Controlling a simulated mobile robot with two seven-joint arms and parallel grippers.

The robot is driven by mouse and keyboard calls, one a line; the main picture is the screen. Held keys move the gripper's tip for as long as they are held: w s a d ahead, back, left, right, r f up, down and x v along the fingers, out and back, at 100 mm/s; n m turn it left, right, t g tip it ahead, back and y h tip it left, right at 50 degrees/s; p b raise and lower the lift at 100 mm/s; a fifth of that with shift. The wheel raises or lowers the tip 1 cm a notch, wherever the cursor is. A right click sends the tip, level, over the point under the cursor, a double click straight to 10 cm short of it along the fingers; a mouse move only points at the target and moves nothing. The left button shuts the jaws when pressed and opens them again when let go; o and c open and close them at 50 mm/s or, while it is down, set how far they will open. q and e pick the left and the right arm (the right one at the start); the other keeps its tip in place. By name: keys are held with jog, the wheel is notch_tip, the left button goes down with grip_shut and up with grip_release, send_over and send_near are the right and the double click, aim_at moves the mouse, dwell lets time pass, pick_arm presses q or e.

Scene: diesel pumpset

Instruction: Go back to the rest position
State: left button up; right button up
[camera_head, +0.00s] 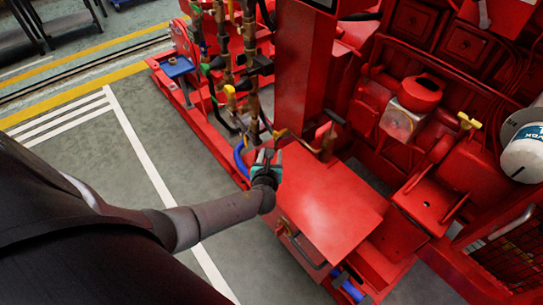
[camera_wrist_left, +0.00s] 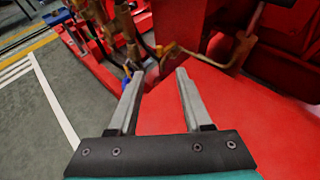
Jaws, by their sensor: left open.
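My left arm reaches in from the left in the head view, and its gripper (camera_head: 266,158) is over the left edge of the pumpset's flat red cover plate (camera_head: 325,205). In the left wrist view the gripper (camera_wrist_left: 155,85) has its two grey fingers spread apart with nothing between them. The red plate (camera_wrist_left: 235,115) lies beyond and to the right of the fingers. I cannot tell whether the fingers touch anything. My right gripper is not in either view.
A red upright column (camera_head: 304,60) stands just beyond the gripper. Brass valves and pipes (camera_head: 245,70) with a blue hose (camera_head: 241,160) are close to its left. A white filter canister (camera_head: 522,152) is at far right. Open grey floor (camera_head: 165,125) lies left.

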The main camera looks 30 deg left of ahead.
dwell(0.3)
